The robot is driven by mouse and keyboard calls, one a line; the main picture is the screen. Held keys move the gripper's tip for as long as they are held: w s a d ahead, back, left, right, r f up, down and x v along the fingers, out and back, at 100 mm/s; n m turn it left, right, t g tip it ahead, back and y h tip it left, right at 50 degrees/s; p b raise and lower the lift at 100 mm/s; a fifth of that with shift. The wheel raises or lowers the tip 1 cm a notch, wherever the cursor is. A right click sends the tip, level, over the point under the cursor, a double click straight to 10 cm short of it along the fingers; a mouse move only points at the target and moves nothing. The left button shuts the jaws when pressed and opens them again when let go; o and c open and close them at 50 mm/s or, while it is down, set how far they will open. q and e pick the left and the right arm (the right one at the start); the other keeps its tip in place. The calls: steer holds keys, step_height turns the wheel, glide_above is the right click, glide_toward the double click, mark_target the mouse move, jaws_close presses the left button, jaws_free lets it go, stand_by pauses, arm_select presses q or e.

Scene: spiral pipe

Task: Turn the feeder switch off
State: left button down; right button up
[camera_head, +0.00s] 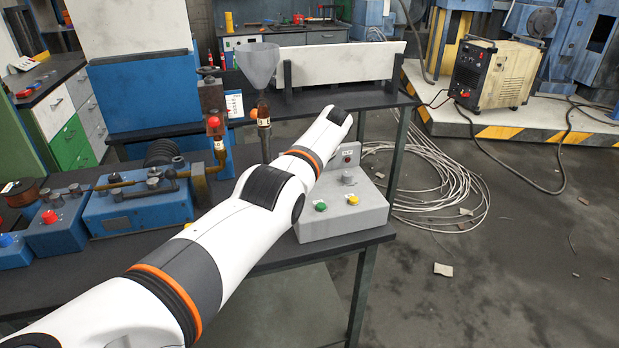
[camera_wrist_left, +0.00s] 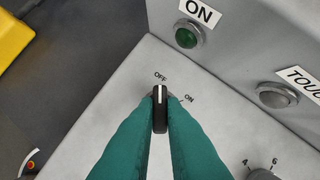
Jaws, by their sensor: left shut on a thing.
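The switch is a black knob (camera_wrist_left: 160,91) with a white line, on a light grey panel in the left wrist view. Its white line points up toward the OFF label (camera_wrist_left: 160,76); the ON label (camera_wrist_left: 189,98) is to its right. My left gripper (camera_wrist_left: 160,118) has green fingers shut on the knob from both sides, hiding its lower part. A green lamp (camera_wrist_left: 186,38) under another ON label is on the upright panel behind. In the head view my left arm reaches across the bench, and its gripper is hidden. My right gripper is not in view.
A grey control box (camera_head: 345,216) with green and yellow buttons stands at the bench's right end. A funnel (camera_head: 258,66) and blue valve equipment (camera_head: 138,209) stand on the bench left of the arm. Coiled cable (camera_head: 455,185) lies on the floor at right.

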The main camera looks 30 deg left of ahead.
arm_select(q)
steer(key=c, duration=1.5)
jaws_free()
steer(key=p+v, duration=0.1)
steer(key=v, duration=0.2)
steer(key=shift+d+r+p, duration=0.1)
steer(key=shift+r+p, duration=0.2)
steer(key=shift+r, duration=0.05)
steer(key=v, duration=0.8)
steer(key=shift+b, duration=0.35)
